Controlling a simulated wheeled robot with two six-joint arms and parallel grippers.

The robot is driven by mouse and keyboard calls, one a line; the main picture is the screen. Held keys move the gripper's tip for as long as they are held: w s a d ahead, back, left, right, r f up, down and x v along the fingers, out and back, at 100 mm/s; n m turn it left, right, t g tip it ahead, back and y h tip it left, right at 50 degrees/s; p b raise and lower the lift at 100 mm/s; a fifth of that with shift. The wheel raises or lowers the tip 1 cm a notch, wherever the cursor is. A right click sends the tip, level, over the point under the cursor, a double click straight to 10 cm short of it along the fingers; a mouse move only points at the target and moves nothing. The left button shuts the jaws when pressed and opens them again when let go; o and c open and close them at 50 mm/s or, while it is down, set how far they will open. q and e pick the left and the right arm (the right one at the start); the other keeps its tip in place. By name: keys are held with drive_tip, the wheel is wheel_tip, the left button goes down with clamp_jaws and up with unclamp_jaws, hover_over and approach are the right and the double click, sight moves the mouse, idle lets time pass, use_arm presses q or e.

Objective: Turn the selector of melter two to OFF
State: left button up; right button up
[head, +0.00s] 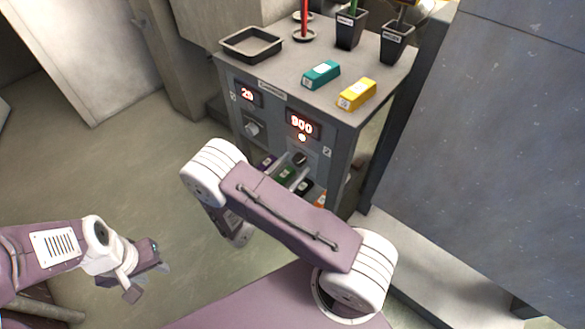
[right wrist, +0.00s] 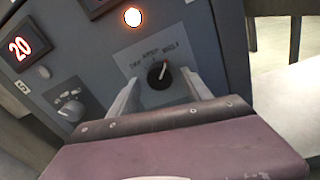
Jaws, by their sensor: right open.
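The melter cabinet (head: 275,135) carries two displays. Melter two's selector (right wrist: 158,75) is a dark round knob on a light label plate in the right wrist view. Its pale and red pointer is turned up and slightly right; the small lettering is hard to read. In the head view my right arm hides this gripper. My left gripper (head: 150,280) is open and empty, low at the left, away from the cabinet.
Melter one's knob (right wrist: 70,110) and its "20" display (right wrist: 28,45) are to the left. A lit lamp (right wrist: 132,16) is above melter two's selector. On the cabinet top are a black tray (head: 251,45), a green box (head: 321,74) and a yellow box (head: 356,94).

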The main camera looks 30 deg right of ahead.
clamp_jaws()
drive_tip(key=shift+r, duration=0.1)
